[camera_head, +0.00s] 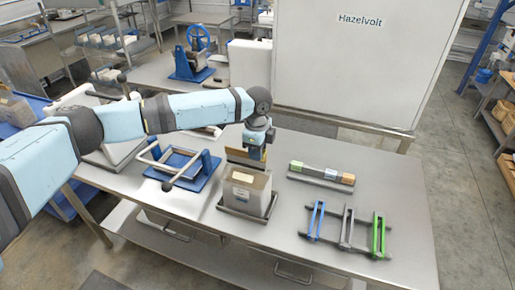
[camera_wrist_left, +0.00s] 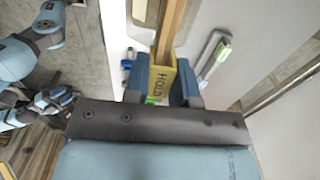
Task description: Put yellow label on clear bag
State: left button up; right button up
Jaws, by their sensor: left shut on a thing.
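My left gripper (camera_head: 257,153) points down just behind a grey, upright bag-like block (camera_head: 247,194) standing in a shallow metal tray (camera_head: 231,212) on the steel table. The block carries a small pale orange label on its upper front; I cannot tell whether it is the clear bag. In the left wrist view, the left gripper (camera_wrist_left: 166,88) is shut on a yellow label (camera_wrist_left: 161,82) with dark lettering. A yellowish strip shows behind the block in the head view, partly hidden by the gripper.
A blue-based frame with pale handles (camera_head: 180,165) stands left of the tray. A bar with coloured blocks (camera_head: 322,175) lies to the right. A rack with blue, grey and green clamps (camera_head: 346,232) is at the front right. A white Hazelvolt panel (camera_head: 350,70) stands behind.

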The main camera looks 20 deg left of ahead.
pick_arm(q)
jog(key=o, duration=1.5)
jog(key=shift+o, duration=0.2)
jog(key=shift+r, duration=0.1)
notch_tip(320, 180, up, 2)
jog(key=p, duration=0.2)
jog(key=shift+r+p, duration=0.25)
jog(key=shift+p, duration=0.15)
jog(key=shift+r+p, duration=0.4)
jog(key=shift+r, duration=1.75)
